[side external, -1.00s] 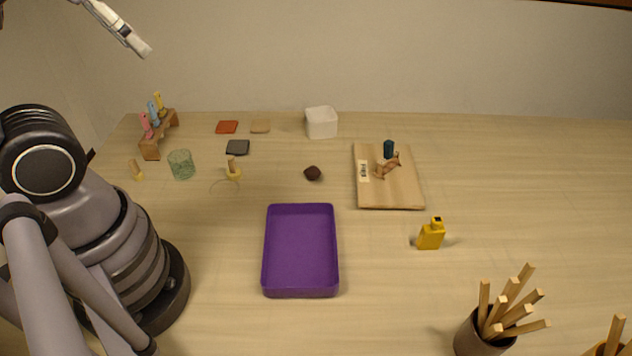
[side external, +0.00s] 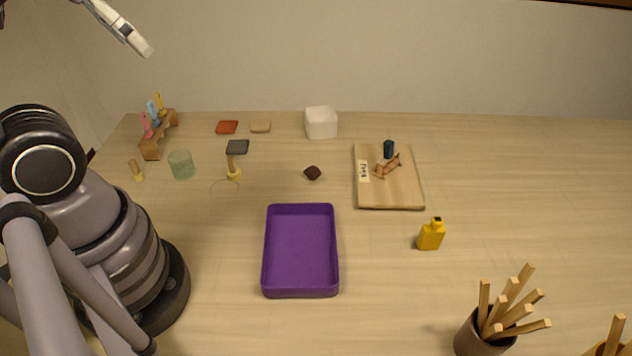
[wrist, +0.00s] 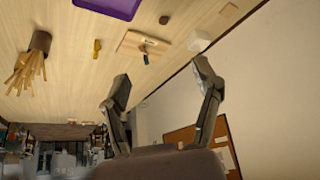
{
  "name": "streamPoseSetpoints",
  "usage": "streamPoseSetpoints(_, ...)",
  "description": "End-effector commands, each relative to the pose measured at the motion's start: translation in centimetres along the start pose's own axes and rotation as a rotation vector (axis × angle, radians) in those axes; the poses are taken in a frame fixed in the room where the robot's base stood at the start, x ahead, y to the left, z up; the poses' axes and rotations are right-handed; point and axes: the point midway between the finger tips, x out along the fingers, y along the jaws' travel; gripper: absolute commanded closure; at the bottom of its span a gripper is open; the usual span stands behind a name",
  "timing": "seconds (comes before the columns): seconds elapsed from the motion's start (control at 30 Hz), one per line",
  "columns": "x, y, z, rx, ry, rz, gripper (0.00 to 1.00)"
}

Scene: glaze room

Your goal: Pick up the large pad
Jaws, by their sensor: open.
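Three small flat pads lie at the back left of the table in the side external view: a red one (side external: 227,127), a tan one (side external: 260,126) and a dark grey one (side external: 237,147) in front of them. The grey one looks slightly the largest, but the sizes are close. My gripper (side external: 140,46) is high at the upper left, well above the table and apart from the pads. In the wrist view its two fingers (wrist: 160,68) are spread with nothing between them.
Near the pads are a white box (side external: 321,123), a green glass (side external: 181,165), stamps (side external: 234,172) and a tool rack (side external: 151,147). A purple tray (side external: 301,290), wooden board (side external: 399,197), yellow bottle (side external: 430,237) and stick cup (side external: 478,338) stand farther off. The right side is mostly clear.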

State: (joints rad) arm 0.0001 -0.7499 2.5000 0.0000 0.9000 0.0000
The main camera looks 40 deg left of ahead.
Motion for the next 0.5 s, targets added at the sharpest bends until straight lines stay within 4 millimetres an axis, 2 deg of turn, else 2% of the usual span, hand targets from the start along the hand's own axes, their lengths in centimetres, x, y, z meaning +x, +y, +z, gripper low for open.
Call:
streamPoseSetpoints(0.27, 0.4, -0.1, -0.4, 0.018, -0.029, -0.009, 0.36)
streamPoseSetpoints(0.37, 1.5, -0.4, -1.3, 0.071, -0.109, -0.032, 0.36)
streamPoseSetpoints(0.5, 4.5, -0.9, -3.4, 0.208, -0.291, -0.091, 0.36)
